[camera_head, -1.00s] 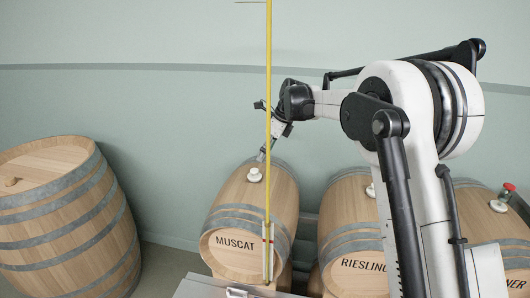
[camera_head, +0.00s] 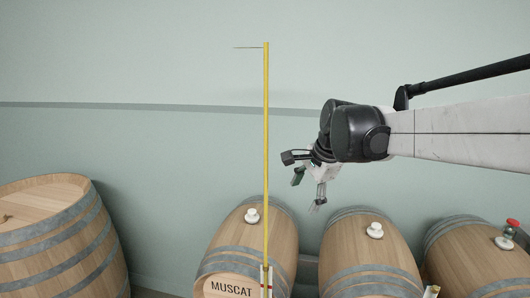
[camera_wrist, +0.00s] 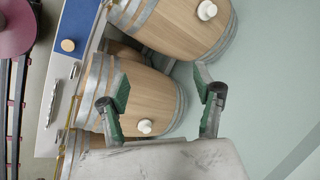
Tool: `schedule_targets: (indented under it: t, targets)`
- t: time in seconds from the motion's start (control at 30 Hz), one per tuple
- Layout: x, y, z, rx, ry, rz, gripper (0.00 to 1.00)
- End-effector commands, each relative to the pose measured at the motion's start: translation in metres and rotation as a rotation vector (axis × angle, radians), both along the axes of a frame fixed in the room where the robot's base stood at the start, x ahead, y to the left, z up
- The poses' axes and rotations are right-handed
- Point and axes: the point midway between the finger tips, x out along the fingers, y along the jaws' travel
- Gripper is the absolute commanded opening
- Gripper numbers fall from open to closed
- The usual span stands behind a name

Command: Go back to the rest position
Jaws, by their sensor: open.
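My gripper (camera_head: 309,190) is in the air above the row of barrels, in front of the pale green wall, its fingers pointing down and left. In the wrist view my gripper (camera_wrist: 165,92) has its two green-padded fingers spread wide with nothing between them. The MUSCAT barrel (camera_head: 255,240) lies below and left of it, with a white bung (camera_head: 252,215) on top. A middle barrel (camera_head: 365,250) with a white bung (camera_head: 375,230) lies below and right. The gripper touches none of them.
A third barrel (camera_head: 470,250) at the right has a fitting with a red cap (camera_head: 512,223). A large barrel (camera_head: 55,240) stands at the left. A thin yellow pole (camera_head: 267,150) rises in front of the MUSCAT barrel.

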Motion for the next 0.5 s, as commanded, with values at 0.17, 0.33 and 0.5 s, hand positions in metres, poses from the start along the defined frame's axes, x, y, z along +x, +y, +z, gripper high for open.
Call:
schedule_targets:
  t: [0.17, 0.33, 0.5]
  targets:
    - [-0.053, -0.021, 0.000, -0.102, -0.080, 0.149, 0.64]
    - [-0.102, -0.039, -0.006, -0.207, -0.148, 0.294, 0.64]
    - [-0.149, -0.054, -0.020, -0.319, -0.209, 0.440, 0.64]
